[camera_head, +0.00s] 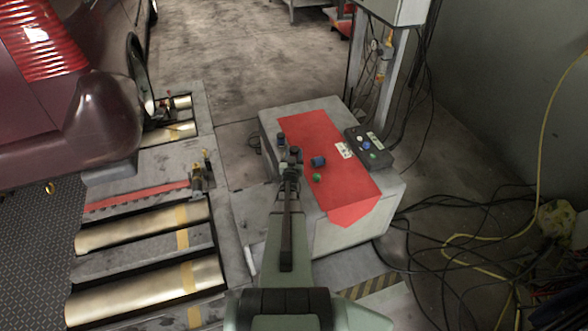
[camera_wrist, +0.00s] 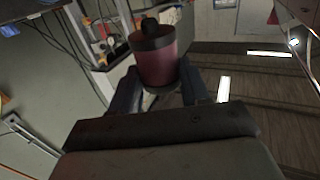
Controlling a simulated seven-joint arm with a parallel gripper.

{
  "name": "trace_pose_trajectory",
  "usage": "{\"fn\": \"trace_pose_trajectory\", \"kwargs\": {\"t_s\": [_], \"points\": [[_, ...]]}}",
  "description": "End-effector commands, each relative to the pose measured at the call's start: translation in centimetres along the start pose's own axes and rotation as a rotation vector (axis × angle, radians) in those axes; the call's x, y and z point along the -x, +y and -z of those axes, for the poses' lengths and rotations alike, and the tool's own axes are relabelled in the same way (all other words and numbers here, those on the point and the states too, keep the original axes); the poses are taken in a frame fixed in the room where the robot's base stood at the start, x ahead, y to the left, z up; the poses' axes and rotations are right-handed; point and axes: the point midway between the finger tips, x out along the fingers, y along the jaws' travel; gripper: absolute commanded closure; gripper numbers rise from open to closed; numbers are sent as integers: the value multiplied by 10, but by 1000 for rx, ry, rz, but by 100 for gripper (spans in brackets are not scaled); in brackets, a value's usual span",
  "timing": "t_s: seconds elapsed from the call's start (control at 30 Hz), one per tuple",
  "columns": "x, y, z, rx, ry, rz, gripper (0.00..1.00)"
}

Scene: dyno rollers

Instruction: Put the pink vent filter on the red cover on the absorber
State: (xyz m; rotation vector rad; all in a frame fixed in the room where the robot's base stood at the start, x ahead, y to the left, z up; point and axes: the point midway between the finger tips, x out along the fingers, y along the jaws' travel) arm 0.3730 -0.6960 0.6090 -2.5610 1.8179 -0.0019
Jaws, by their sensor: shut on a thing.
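The pink vent filter (camera_wrist: 157,68), a pink cylinder with a dark cap and knob, is between the two fingers of my gripper (camera_wrist: 172,92) in the wrist view. My gripper is shut on it. In the head view my gripper (camera_head: 289,158) is over the left part of the red cover (camera_head: 340,188), and I cannot make out the filter there. The red cover lies over the top of the pale absorber box (camera_head: 377,222) and hangs over its front edge. Whether the filter touches the cover cannot be told.
A dark blue cylinder (camera_head: 318,161) and a small green item (camera_head: 316,178) are on the cover, close right of my gripper. A black button box (camera_head: 368,146) sits at the absorber's right edge. Rollers (camera_head: 150,228) and a dark red car (camera_head: 95,115) are left. Cables lie right.

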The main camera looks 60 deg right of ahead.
Motion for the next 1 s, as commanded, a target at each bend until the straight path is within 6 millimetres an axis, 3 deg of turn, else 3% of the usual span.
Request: {"fn": "trace_pose_trajectory", "kwargs": {"t_s": [0.1, 0.37, 0.6, 0.87, 0.9, 1.0], "points": [[-2, 0, -21, 1, -2, 1, 86], [0, 0, -41, 1, -2, 1, 86], [-1, 0, -73, 1, -4, 1, 86], [0, 0, -78, 0, -5, 1, 86], [0, 0, -79, 0, -6, 1, 52], [0, 0, -79, 0, -6, 1, 43]]}}
